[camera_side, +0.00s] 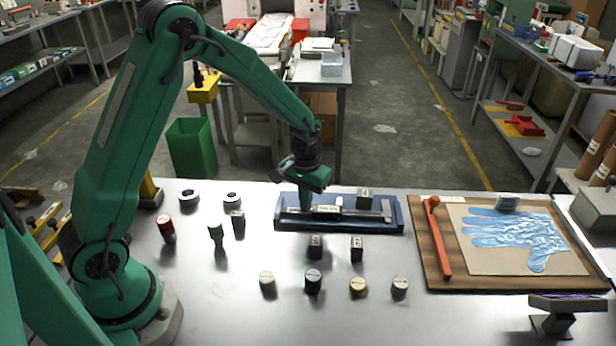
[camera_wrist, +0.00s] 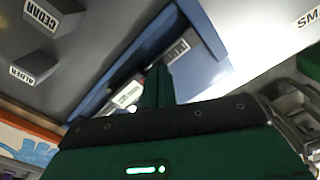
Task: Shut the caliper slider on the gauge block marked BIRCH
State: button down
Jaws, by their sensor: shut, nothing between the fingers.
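A blue tray (camera_side: 390,227) on the metal bench holds a caliper (camera_side: 378,213) lying lengthwise. My gripper (camera_side: 306,204) is shut and empty, pointing down at the tray just left of the slider; contact cannot be told. A dark gauge block (camera_side: 365,198) stands at the tray's back right. In the wrist view, blocks marked CEDAR (camera_wrist: 52,17) and ALDER (camera_wrist: 32,68) stand outside the tray. The word BIRCH is not readable on any block.
Two dark blocks (camera_side: 315,247) (camera_side: 357,249) stand in front of the tray, another (camera_side: 238,222) to its left. A wooden board (camera_side: 460,280) with a blue glove (camera_side: 515,238) and red bar (camera_side: 438,240) lies right.

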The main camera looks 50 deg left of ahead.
aim_at(333, 207)
jog(key=shift+w+d, duration=2.6)
jog(key=shift+w, duration=0.05)
dwell(1.9)
jog(key=shift+s+a, duration=0.3)
jog(key=shift+a, duration=0.05)
dwell(0.6)
jog(key=shift+r, duration=0.2)
notch_tip(333, 207, up, 8)
jog(key=shift+f, duration=0.15)
dwell(1.0)
dwell(0.4)
